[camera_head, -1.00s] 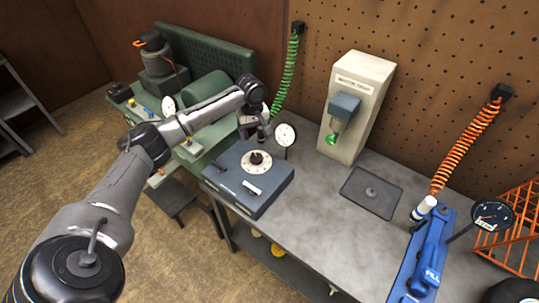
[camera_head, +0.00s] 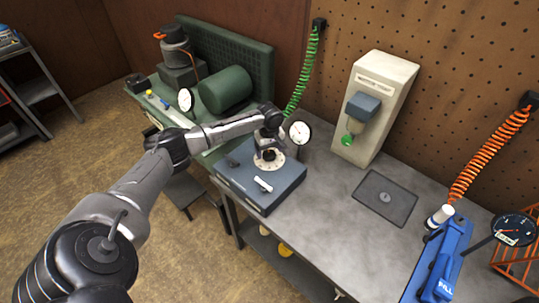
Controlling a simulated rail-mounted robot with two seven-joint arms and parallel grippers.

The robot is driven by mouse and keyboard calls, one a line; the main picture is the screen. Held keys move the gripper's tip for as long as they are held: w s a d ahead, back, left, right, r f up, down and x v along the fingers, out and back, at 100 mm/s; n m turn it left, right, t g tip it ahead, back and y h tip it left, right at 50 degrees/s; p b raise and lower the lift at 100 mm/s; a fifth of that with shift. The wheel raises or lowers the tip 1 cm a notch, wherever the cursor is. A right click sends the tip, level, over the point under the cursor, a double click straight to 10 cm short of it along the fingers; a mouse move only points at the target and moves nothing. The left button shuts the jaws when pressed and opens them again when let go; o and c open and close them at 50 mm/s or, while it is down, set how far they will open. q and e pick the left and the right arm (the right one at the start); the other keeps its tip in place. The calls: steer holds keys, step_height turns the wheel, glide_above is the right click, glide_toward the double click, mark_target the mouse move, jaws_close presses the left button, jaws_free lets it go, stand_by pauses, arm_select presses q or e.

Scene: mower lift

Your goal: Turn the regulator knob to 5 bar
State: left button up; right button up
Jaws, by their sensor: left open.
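The regulator is a blue-grey box (camera_head: 262,187) on the bench. Its dark knob (camera_head: 269,156) sits on a round white dial (camera_head: 276,166) on the box top. My left gripper (camera_head: 268,150) points down over the dial, open, with its fingers at the knob. The gripper hides much of the knob and part of the dial, and I cannot tell whether the fingers touch it. A round white gauge (camera_head: 299,132) stands behind the box; its reading is too small to make out. My right gripper is not in view.
A white lever (camera_head: 263,185) and a dark lever (camera_head: 232,161) are on the box top. A green compressor tank (camera_head: 226,90) stands behind my left arm. A cream dispenser (camera_head: 375,105), a black tray (camera_head: 385,197) and a blue jack (camera_head: 440,262) are to the right. Bare bench (camera_head: 325,215) lies between.

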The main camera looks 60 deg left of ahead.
arm_select(q)
steer(key=shift+f, duration=1.05)
steer(key=shift+c, duration=0.4)
